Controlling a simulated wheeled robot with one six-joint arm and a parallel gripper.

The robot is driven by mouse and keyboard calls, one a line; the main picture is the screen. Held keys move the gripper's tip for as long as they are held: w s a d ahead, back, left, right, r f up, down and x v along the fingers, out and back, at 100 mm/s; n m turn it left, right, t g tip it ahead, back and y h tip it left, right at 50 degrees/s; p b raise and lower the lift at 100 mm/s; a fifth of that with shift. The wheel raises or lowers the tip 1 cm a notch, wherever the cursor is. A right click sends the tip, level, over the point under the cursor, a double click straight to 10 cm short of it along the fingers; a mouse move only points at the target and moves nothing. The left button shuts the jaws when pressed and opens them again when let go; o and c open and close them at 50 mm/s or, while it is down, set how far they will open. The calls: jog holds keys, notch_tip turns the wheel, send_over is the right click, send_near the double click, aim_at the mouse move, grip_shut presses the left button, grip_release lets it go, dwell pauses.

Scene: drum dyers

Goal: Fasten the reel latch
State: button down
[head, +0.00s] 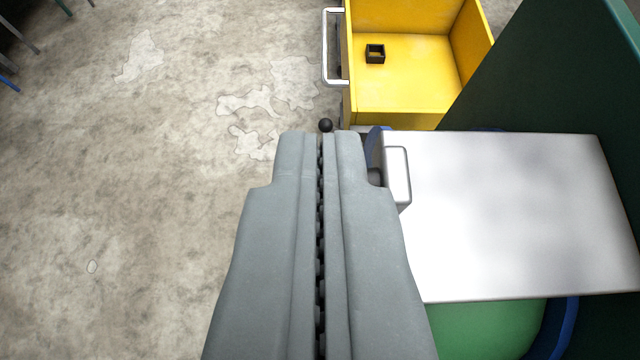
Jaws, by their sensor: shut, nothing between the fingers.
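My gripper (320,138) points away from me up the middle of the head view, its two grey fingers shut with nothing between them. A small black ball knob (325,125) shows just beyond the fingertips; I cannot tell whether they touch it. What carries the knob is hidden behind the fingers. A white panel (510,215) lies right of the gripper, with a pale handle (405,178) on its left edge. A dark round part (375,177) sits beside that handle, partly covered by the right finger. I cannot tell for sure which of these parts is the reel latch.
An open yellow drawer (400,102) with a white bar handle (327,45) stands beyond the gripper. It holds a small black open box (375,54). A green rounded body (485,325) shows below the panel, and a dark green wall (560,75) stands right. Bare concrete floor (120,200) lies left.

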jog(key=shift+w+f, duration=0.15)
jog(key=shift+f, duration=0.65)
jog(key=shift+w+f, duration=0.1)
jog(key=shift+f, duration=0.65)
jog(key=shift+f, duration=2.05)
jog(key=shift+a+r, duration=0.1)
jog(key=w+r+v, duration=0.1)
jog(key=r+v, duration=0.1)
jog(key=v, duration=1.1)
jog(key=shift+w+r, duration=0.2)
jog(key=shift+w, duration=0.05)
